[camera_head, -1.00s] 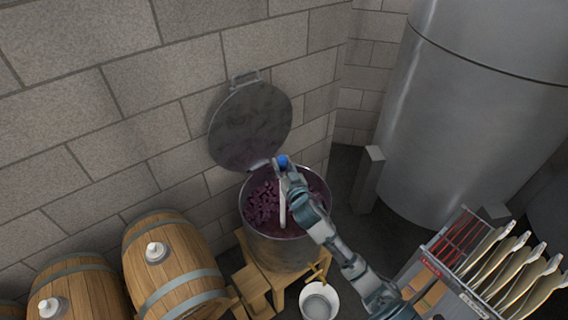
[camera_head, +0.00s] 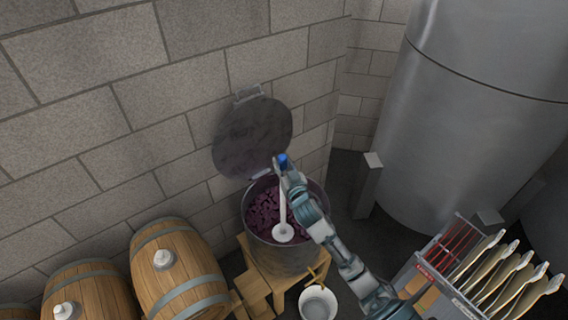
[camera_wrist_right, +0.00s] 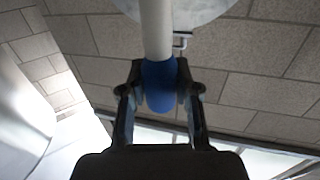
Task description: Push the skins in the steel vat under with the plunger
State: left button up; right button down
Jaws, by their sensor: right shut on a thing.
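The steel vat (camera_head: 283,256) stands open on a wooden stand, with dark purple skins (camera_head: 262,214) inside. The plunger (camera_head: 283,208) has a white shaft, a round white disc at its lower end and a blue grip at its top. My right gripper (camera_head: 281,170) is shut on the blue grip, which also shows between the fingers in the right wrist view (camera_wrist_right: 160,84). The shaft points down into the vat, and the whole disc shows over the skins near the front wall. I cannot tell whether the disc touches the skins. My left gripper is not in view.
The vat's round lid (camera_head: 253,138) is hinged up against the block wall. A white bucket (camera_head: 318,303) stands below the tap.

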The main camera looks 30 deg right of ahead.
aim_at(283, 156)
notch_tip(283, 156, up, 4)
jog(key=p, duration=0.3)
jog(key=shift+a+r, duration=0.1)
jog(key=shift+r, duration=0.05)
jog(key=shift+r+p, duration=0.6)
jog(key=shift+p, duration=0.1)
jog(key=shift+d, duration=0.25)
jog(key=shift+a, duration=0.1)
